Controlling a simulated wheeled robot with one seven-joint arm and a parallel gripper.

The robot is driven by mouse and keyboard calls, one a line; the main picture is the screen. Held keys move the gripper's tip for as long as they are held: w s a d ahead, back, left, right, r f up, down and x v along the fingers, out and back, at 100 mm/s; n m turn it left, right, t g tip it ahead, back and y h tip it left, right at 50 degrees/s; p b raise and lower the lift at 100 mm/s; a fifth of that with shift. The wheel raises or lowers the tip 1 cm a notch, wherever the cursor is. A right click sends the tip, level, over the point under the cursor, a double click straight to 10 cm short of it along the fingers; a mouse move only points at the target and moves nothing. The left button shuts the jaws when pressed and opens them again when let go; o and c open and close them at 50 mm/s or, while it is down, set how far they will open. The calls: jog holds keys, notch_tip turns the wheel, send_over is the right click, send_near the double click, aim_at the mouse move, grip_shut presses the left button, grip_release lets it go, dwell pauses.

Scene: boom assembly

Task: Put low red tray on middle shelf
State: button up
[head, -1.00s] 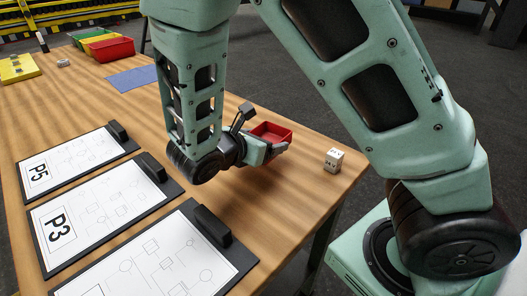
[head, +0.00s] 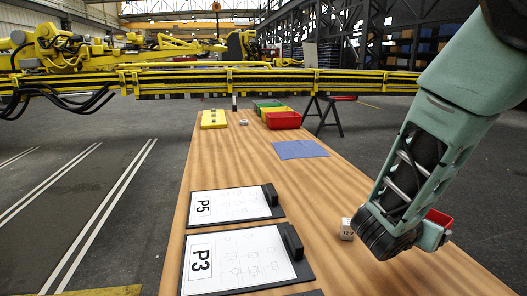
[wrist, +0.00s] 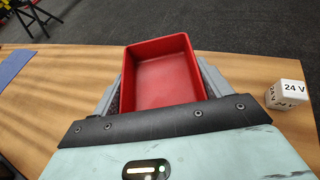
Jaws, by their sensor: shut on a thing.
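The low red tray (wrist: 160,75) is an open, empty rectangular box. In the wrist view it sits between the two grey fingers of my gripper (wrist: 163,88), which is shut on it. In the head view only a small part of the tray (head: 438,218) shows, behind my gripper (head: 432,234) at the right edge of the wooden table. I cannot tell whether the tray touches the table. I cannot make out the middle shelf in these frames.
A white cube marked 24 V (head: 347,229) stands close to my gripper on the table (head: 250,170). Clipboards P5 (head: 230,205) and P3 (head: 240,258) lie at the left. A blue mat (head: 300,149), a larger red bin (head: 283,120) and a yellow holder (head: 214,119) are farther back.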

aim_at(393, 258)
jog(key=w+f+n+t+y, duration=0.1)
jog(key=n, duration=0.1)
jog(key=w+f+n+t+y, duration=0.2)
jog(key=shift+w, duration=0.25)
jog(key=f+n+y, duration=0.1)
jog(key=a+f+n+t+y, duration=0.1)
jog(key=f, duration=0.1)
jog(key=f+n+t+y+p, duration=0.1)
jog(key=shift+w+a+f+y, duration=0.1)
jog(key=shift+a+f+y, duration=0.2)
jog(key=shift+a+f, duration=0.1)
jog(key=shift+a+f+n+t+y, duration=0.15)
jog(key=shift+f+n+t+y, duration=0.15)
jog(key=shift+f+n, duration=0.1)
